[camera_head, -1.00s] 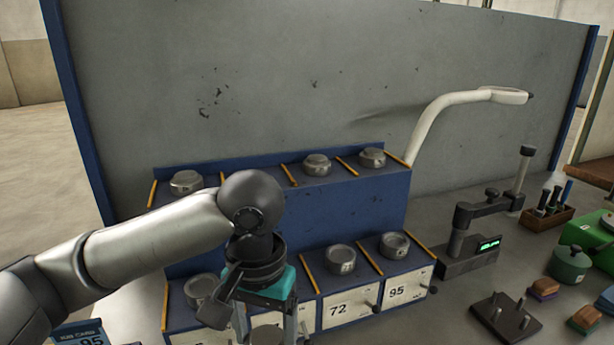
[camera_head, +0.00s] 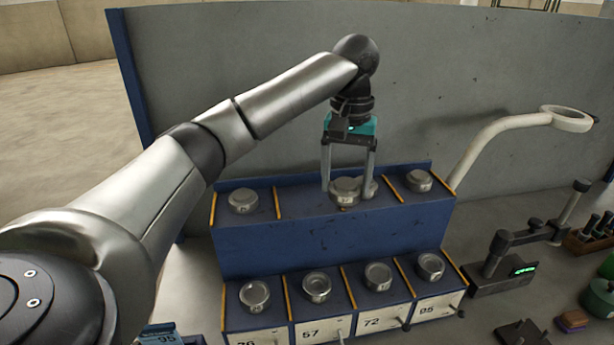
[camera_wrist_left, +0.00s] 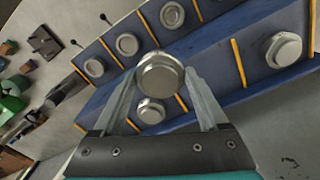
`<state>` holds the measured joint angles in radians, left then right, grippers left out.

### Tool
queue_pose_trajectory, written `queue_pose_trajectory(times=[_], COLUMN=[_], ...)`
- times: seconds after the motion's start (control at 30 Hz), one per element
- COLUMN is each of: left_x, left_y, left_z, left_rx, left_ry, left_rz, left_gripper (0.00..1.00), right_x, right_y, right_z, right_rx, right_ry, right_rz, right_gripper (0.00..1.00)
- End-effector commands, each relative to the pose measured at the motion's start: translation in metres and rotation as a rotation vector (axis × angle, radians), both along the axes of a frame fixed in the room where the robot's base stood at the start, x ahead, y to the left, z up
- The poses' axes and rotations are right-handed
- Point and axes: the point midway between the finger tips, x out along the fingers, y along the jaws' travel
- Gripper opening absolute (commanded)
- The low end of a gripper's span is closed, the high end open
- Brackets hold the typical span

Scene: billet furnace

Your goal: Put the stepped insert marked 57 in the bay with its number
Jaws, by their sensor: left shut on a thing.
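My left gripper (camera_head: 347,187) is shut on a grey round stepped insert (camera_head: 346,189), held at the upper tier of the blue rack (camera_head: 310,237). The insert's mark is too small to read. In the left wrist view the insert (camera_wrist_left: 160,74) sits between the fingertips (camera_wrist_left: 160,82). Another insert (camera_head: 369,188) lies partly hidden behind it on the upper tier. The bay labelled 57 (camera_head: 311,333) is in the lower tier, and an insert (camera_head: 316,287) sits above that label. My right gripper is not in view.
Inserts also sit in the upper left (camera_head: 243,201) and upper right (camera_head: 419,180) bays. The upper bay second from left looks empty. Yellow dividers (camera_head: 277,203) separate bays. A white curved arm with a ring (camera_head: 567,119) and a gauge stand (camera_head: 497,270) are at right.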

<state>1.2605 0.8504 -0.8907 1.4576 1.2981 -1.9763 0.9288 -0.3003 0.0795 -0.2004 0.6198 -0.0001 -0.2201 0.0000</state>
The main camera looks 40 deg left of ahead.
Motion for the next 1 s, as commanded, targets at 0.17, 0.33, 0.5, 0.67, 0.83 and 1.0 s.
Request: queue_pose_trajectory(times=[0.17, 0.33, 0.5, 0.67, 0.83, 1.0], left_x=[0.013, 0.017, 0.017, 0.016, 0.016, 0.016], left_y=[0.042, 0.076, 0.097, 0.106, 0.106, 0.106], left_z=[0.066, 0.107, 0.133, 0.139, 0.125, 0.103], left_rx=[-0.002, -0.001, 0.000, 0.000, 0.000, 0.000], left_ry=[-0.005, -0.004, -0.003, -0.002, 0.001, 0.001], left_rz=[0.116, 0.206, 0.263, 0.287, 0.287, 0.287], left_gripper=[0.00, 0.00, 0.00, 0.00, 0.00, 0.00], right_x=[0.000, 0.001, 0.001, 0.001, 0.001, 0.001], right_y=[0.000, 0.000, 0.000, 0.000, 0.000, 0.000], right_z=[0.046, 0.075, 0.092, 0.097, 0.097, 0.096], right_rx=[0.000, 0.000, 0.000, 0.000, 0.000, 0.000], right_ry=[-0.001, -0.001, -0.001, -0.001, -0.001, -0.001], right_rz=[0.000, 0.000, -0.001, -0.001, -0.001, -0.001], right_gripper=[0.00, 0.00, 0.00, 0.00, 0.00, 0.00])
